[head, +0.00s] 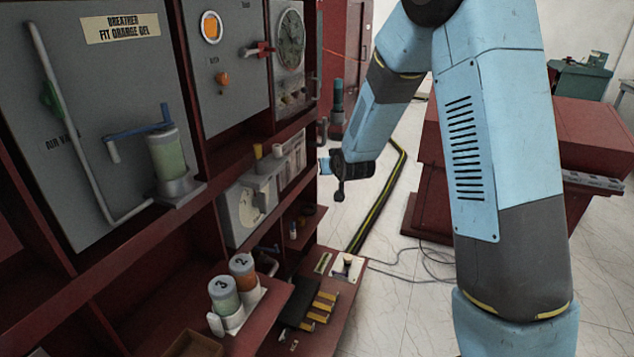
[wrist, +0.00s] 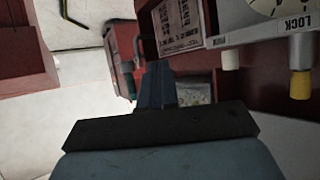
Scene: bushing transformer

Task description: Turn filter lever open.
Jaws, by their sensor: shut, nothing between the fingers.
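No part is labelled as the filter lever, so I cannot tell for certain which it is. A blue lever (head: 137,131) sits across the top of a jar of green gel (head: 168,155) on the left panel in the head view. A red lever (head: 260,49) sticks out beside a round gauge on the middle panel. My gripper (head: 324,164) is right of the cabinet, apart from both levers. In the wrist view my gripper's dark blue fingers (wrist: 160,84) are together and empty. Neither lever can be made out there.
A grey dial box (head: 247,207) with yellow and white knobs stands on the cabinet shelf; its yellow knob (wrist: 300,84) shows in the wrist view. Numbered jars (head: 224,296) stand on the lower shelf. A red bench (head: 585,140) is behind my arm. Cables cross the floor.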

